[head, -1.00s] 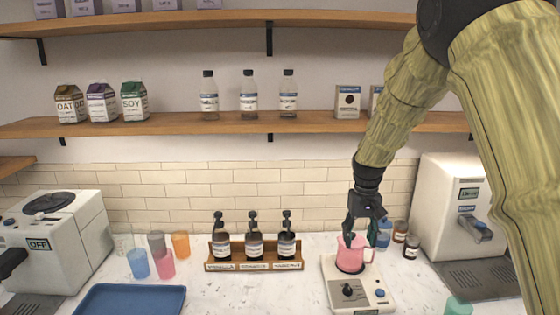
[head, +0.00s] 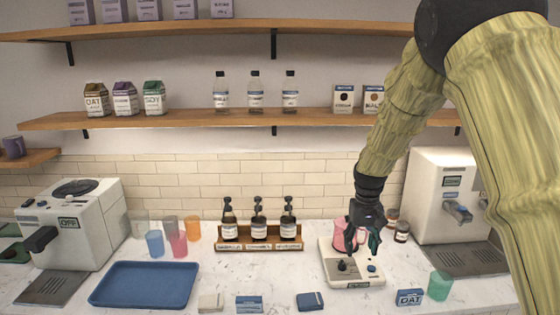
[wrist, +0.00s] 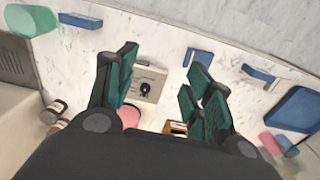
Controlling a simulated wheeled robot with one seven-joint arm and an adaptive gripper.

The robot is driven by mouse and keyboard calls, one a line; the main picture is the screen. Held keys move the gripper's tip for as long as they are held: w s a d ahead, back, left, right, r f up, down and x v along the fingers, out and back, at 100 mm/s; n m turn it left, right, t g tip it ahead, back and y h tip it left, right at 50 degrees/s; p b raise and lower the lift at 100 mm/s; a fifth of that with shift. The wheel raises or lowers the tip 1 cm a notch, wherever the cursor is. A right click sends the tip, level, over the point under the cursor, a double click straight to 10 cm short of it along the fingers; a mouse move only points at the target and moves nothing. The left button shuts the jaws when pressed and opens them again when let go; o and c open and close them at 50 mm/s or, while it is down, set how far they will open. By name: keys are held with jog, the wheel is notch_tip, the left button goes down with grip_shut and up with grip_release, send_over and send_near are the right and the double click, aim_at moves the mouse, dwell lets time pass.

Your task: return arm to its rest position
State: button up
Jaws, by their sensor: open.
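My gripper (head: 362,241) hangs in front of a pink pitcher (head: 340,232), which stands on a small white appliance with a knob (head: 352,270) on the counter. In the wrist view, the gripper's green-padded fingers (wrist: 162,92) are spread apart with nothing held between them. The white appliance's knob panel (wrist: 150,84) shows beyond the fingers, and a bit of pink (wrist: 130,117) shows by the left finger. The gripper partly hides the pitcher in the head view. My arm reaches down from the upper right.
A wooden rack (head: 258,246) holds three pump bottles. A blue tray (head: 145,285), several coloured cups and a white machine (head: 75,222) stand left. A white dispenser (head: 440,195) and green cup (head: 440,285) stand right. Small packets lie along the front. Shelves (head: 240,118) run above.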

jog(key=s+f+b, duration=0.2)
jog(key=s+f, duration=0.4)
jog(key=f, duration=0.5)
jog(key=s+d+f+b, duration=0.1)
jog(key=s+f, duration=0.4)
jog(key=f, duration=0.7)
jog(key=s+f+b, duration=0.2)
jog(key=s+f, duration=0.4)
jog(key=f, duration=0.5)
jog(key=s+f+b, duration=0.1)
jog(key=s+f, duration=0.4)
jog(key=s, duration=0.5)
jog(key=s+a+f+b, duration=0.1)
jog(key=s+f, duration=0.4)
jog(key=s, duration=0.5)
jog(key=s+f+b, duration=0.2)
jog(key=s+f, duration=0.4)
jog(key=s, duration=0.4)
jog(key=shift+s+a+m+b, duration=0.2)
jog(key=shift+m+b, duration=0.1)
jog(key=shift+m, duration=0.1)
